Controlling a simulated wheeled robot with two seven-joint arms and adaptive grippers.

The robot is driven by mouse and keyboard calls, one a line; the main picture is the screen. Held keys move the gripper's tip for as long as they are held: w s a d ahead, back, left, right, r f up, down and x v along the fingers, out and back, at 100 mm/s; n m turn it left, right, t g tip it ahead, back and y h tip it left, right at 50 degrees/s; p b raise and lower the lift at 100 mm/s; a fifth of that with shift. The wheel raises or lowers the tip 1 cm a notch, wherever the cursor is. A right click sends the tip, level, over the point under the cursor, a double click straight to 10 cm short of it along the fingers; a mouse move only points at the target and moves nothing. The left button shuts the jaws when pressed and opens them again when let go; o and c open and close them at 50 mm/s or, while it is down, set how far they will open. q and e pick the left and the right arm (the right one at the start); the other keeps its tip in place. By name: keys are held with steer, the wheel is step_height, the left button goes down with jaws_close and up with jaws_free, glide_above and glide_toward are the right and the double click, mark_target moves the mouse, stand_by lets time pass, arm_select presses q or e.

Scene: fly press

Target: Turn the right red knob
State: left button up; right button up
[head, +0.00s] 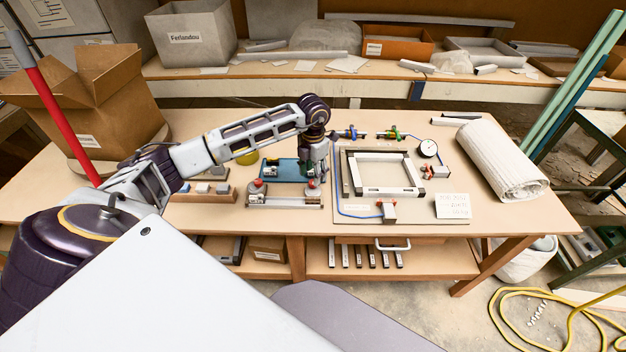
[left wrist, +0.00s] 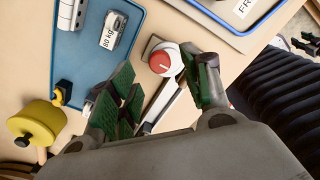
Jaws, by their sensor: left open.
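Two red knobs sit on the pale metal fixture (head: 285,203) at the front of the table. The left red knob (head: 258,183) stands clear of my arm. The right red knob (head: 311,184) is just below my left gripper (head: 315,177), which points down and partly covers it. In the left wrist view a round red knob (left wrist: 160,62) with a white line on top lies between the open fingertips of my left gripper (left wrist: 158,68). I cannot tell whether either finger touches it. My right gripper is not in view.
A blue tray (head: 285,165) with an 80 kg block (left wrist: 113,30) lies close behind the fixture. A yellow round object (left wrist: 36,122) is beside it. A board (head: 350,212) with a square frame and dial gauge (head: 428,148) is to the right. A cardboard box (head: 100,95) stands left.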

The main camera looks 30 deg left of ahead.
arm_select(q)
steer(key=shift+f, duration=2.05)
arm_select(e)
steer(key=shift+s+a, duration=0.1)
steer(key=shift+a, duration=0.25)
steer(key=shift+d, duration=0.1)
arm_select(q)
steer(key=c, duration=1.1)
steer(key=shift+o, duration=0.2)
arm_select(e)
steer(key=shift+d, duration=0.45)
